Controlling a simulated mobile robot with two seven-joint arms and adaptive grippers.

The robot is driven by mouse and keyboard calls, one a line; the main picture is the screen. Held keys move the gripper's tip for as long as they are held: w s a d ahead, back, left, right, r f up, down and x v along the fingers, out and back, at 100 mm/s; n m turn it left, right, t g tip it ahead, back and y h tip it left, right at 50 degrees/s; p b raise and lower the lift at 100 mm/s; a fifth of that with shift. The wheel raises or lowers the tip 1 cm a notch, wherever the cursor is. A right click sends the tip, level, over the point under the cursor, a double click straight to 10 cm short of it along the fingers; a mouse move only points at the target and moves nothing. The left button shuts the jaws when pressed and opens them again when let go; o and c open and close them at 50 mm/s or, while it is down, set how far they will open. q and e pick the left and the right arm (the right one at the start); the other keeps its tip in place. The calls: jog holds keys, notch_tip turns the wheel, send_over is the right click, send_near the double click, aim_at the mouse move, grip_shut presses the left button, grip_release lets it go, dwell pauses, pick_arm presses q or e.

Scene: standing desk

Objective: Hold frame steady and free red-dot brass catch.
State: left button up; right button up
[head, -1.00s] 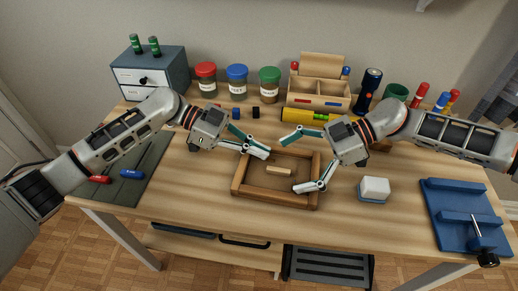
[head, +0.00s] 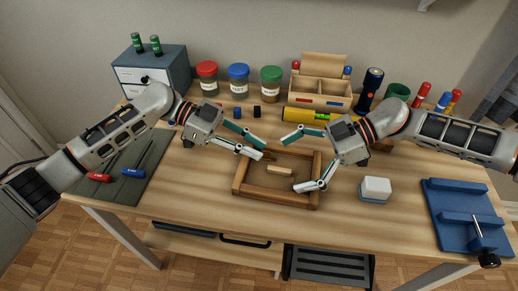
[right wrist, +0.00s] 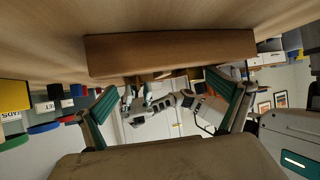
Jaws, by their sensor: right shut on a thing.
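A brown wooden frame (head: 275,201) lies on the desk, with a pale block (head: 280,170) inside it. My right gripper (head: 292,163) is shut on the frame's right part, one finger near the far side and one near the right front. In the right wrist view the frame's wooden bar (right wrist: 170,52) lies across between the fingers (right wrist: 165,112). My left gripper (head: 263,152) is at the frame's far left corner, its fingertips close together with a small gap. No brass catch or red dot can be made out; the left fingers cover that corner.
A white and blue block (head: 375,189) sits right of the frame, and a blue vise (head: 462,215) is at the right edge. The desk in front of the frame is clear.

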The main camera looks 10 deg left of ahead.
pick_arm(q)
jog(key=shift+f+v, duration=0.15)
jog(key=shift+v, duration=1.3)
jog(key=shift+f+v, duration=0.2)
jog(key=shift+v, duration=1.3)
jog(key=shift+s+a, duration=0.15)
jog(key=shift+s, duration=0.05)
